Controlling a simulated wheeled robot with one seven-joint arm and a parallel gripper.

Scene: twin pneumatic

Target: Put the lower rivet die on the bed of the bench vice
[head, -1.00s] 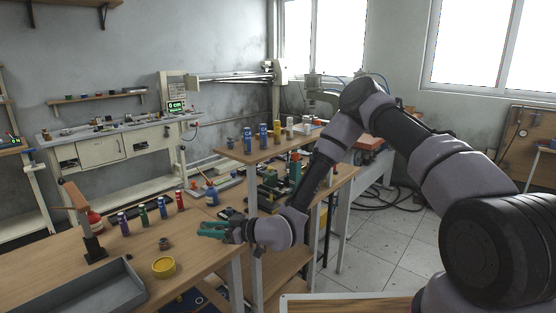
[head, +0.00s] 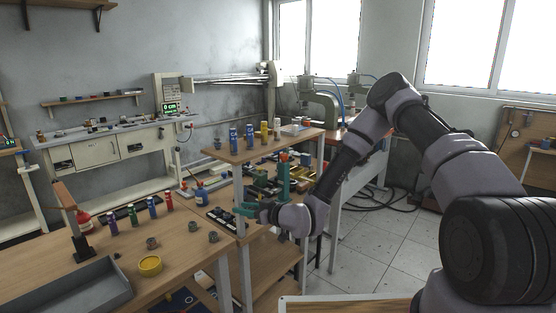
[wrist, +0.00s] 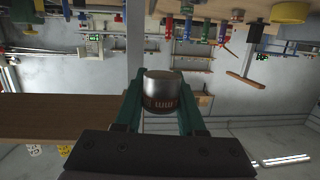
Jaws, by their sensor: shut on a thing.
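My gripper (head: 246,210) is shut on a short metal cylinder (wrist: 162,84), which fits the lower rivet die. In the wrist view it sits between the teal fingers, with a grey top and a dark band with red and pale markings. In the head view my gripper is in the air near the right end of the front wooden bench (head: 105,238), and the held piece cannot be made out. A teal upright tool with an orange-red top (head: 284,174) stands on the bench behind; I cannot tell whether it is the bench vice.
Small grey cylinders (head: 152,243) stand on the front bench, with a yellow round container (head: 150,265), a grey tray (head: 75,290) and coloured bottles (head: 153,207). A raised shelf (head: 265,148) with blue and yellow cans stands behind my gripper.

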